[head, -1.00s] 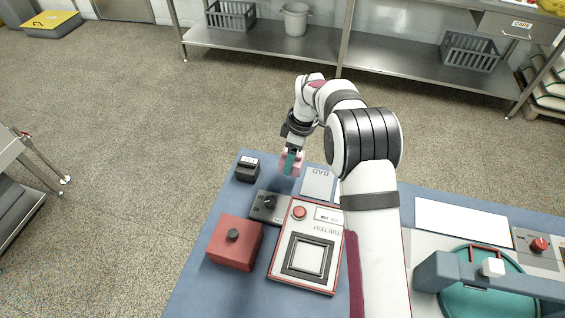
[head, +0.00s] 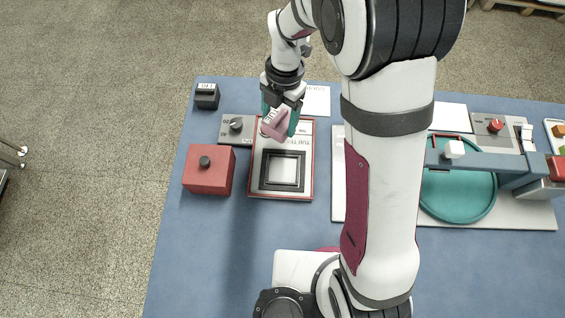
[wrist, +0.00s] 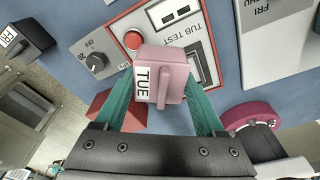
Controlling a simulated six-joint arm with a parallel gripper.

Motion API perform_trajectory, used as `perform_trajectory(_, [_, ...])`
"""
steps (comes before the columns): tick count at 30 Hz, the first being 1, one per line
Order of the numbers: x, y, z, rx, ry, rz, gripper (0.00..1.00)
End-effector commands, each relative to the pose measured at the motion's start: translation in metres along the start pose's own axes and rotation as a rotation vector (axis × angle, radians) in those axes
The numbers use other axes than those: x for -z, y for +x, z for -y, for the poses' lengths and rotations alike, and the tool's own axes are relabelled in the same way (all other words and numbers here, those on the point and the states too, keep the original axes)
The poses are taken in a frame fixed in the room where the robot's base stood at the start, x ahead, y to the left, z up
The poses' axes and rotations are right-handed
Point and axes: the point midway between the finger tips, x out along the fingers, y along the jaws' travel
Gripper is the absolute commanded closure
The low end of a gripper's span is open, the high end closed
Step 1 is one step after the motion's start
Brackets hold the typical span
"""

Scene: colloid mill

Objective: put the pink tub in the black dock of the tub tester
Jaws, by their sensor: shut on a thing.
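The pink tub (head: 275,124), labelled TUE, is held in my gripper (head: 280,117) and also shows in the wrist view (wrist: 165,70). My gripper's teal fingers (wrist: 165,105) are shut on it from both sides. The tub is tilted in the head view and hangs over the far part of the tub tester (head: 308,160), a white panel with a red border. The tester's square black dock (head: 283,188) lies nearer the robot and looks empty. In the wrist view the tub and a finger hide much of the dock. The tester's red button (wrist: 133,40) shows beside the tub.
A black tub (head: 206,92) labelled FRI stands at the table's far left. A dial box (head: 229,138) and a red box (head: 205,180) with a black knob sit left of the tester. A teal round plate (head: 455,205) lies right, beyond my arm. The blue table front is clear.

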Motion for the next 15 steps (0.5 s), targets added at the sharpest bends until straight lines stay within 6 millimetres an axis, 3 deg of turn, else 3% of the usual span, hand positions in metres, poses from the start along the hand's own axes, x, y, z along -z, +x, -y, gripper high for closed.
perform_trajectory(3, [0.032,0.011,0.027,0.046,-0.299,0.004,0.85])
perform_trajectory(6, [0.048,0.017,0.042,0.07,-0.459,0.006,0.85])
perform_trajectory(8, [0.053,0.021,0.047,0.078,-0.513,0.006,0.85])
perform_trajectory(15, [0.049,0.062,0.051,0.08,-0.547,-0.003,0.85])
